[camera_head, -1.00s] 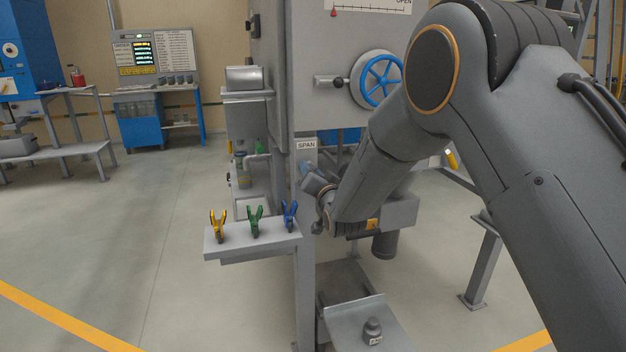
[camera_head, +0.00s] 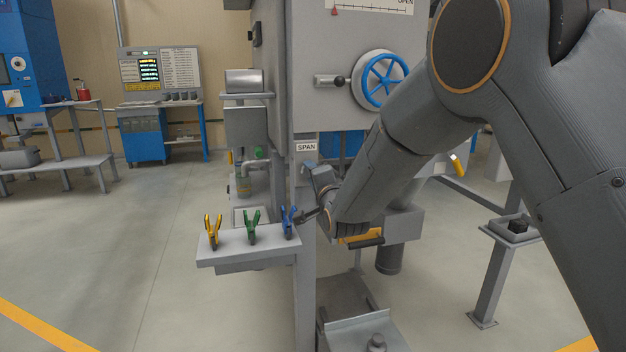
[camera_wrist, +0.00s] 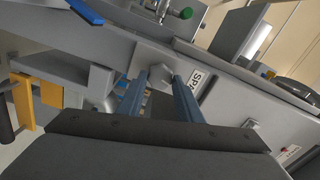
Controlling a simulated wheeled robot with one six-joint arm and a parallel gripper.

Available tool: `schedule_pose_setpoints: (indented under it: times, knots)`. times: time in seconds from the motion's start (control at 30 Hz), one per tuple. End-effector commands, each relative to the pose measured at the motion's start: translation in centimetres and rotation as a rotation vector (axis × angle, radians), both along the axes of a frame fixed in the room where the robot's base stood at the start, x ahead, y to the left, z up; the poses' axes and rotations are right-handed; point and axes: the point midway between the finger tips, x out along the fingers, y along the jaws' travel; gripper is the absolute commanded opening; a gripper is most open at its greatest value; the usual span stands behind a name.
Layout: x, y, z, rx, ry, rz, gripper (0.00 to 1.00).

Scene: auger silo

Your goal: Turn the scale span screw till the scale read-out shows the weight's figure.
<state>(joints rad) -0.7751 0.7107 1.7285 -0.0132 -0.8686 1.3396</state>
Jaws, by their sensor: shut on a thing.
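The span screw (camera_wrist: 158,74) shows in the wrist view as a small grey head on the grey post, between my two blue-grey fingers. My gripper (camera_wrist: 161,80) is shut on it. In the head view my gripper (camera_head: 311,172) is at the post just below the SPAN label (camera_head: 306,147), and the screw is hidden there. The SPAN label (camera_wrist: 196,82) also shows in part in the wrist view, right of the fingers. The weight (camera_head: 377,343) stands on the scale plate (camera_head: 350,328) at the bottom edge. I cannot make out a scale read-out.
A grey shelf (camera_head: 240,256) with yellow (camera_head: 213,231), green (camera_head: 252,227) and blue (camera_head: 288,221) clamps is close left of my wrist. A blue handwheel (camera_head: 380,80) is above. A grey stand (camera_head: 494,265) is at right. The floor at left is clear.

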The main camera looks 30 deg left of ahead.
Motion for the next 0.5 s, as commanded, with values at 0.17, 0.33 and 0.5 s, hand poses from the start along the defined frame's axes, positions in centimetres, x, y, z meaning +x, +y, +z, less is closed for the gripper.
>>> schedule_pose_setpoints:
  times: [0.17,0.33,0.5]
  knots:
    - [0.0,-0.03,-0.11,0.017,0.02,0.0,0.1]
    - [0.0,-0.04,-0.09,0.021,0.023,0.0,0.1]
    - [0.0,-0.04,-0.09,0.02,0.023,0.0,0.1]
